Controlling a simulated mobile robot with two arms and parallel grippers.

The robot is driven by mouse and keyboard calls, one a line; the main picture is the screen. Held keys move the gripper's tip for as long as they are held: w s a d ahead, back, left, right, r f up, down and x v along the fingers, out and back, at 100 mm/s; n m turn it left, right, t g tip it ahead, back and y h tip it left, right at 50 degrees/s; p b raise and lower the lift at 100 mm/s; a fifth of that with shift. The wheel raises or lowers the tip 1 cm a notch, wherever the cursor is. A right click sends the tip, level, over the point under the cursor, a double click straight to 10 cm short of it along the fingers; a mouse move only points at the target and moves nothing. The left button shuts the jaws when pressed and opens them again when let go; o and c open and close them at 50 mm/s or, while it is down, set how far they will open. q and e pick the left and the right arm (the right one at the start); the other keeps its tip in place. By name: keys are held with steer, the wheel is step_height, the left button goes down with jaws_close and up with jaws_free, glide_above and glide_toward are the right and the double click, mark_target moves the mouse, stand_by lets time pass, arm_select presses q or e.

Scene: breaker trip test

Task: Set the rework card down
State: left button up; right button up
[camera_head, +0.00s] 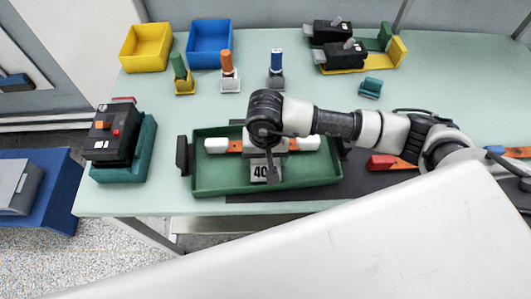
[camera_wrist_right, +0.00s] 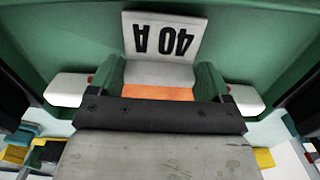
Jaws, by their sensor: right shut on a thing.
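A white card marked "40 A" (camera_wrist_right: 163,38) sits on a grey block in the right wrist view, its lettering upside down. It also shows in the head view (camera_head: 259,173), partly covered by a dark part of my right arm. My right gripper (camera_head: 266,160) is over the green tray (camera_head: 320,186) and appears shut on the card's block. The jaw contact is hidden. I cannot tell whether the card touches the tray floor. An orange bar (camera_head: 235,146) with white end blocks (camera_head: 216,145) runs crosswise there. My left gripper is not in view.
A black breaker (camera_head: 112,145) on a teal stand is left of the tray. Yellow (camera_head: 147,47) and blue (camera_head: 209,44) bins, stamp-like pieces (camera_head: 227,68) and two black breakers (camera_head: 338,54) stand at the back. A red-ended orange piece (camera_head: 383,162) lies to the right.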

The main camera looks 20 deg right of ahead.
steer(key=shift+f, duration=0.3)
steer(key=shift+f, duration=0.1)
steer(key=shift+f, duration=0.1)
steer(key=o, duration=0.8)
steer(key=shift+r, duration=0.2)
step_height(320, 180, up, 12)
steer(key=shift+f+b, duration=0.1)
steer(key=shift+b, duration=0.8)
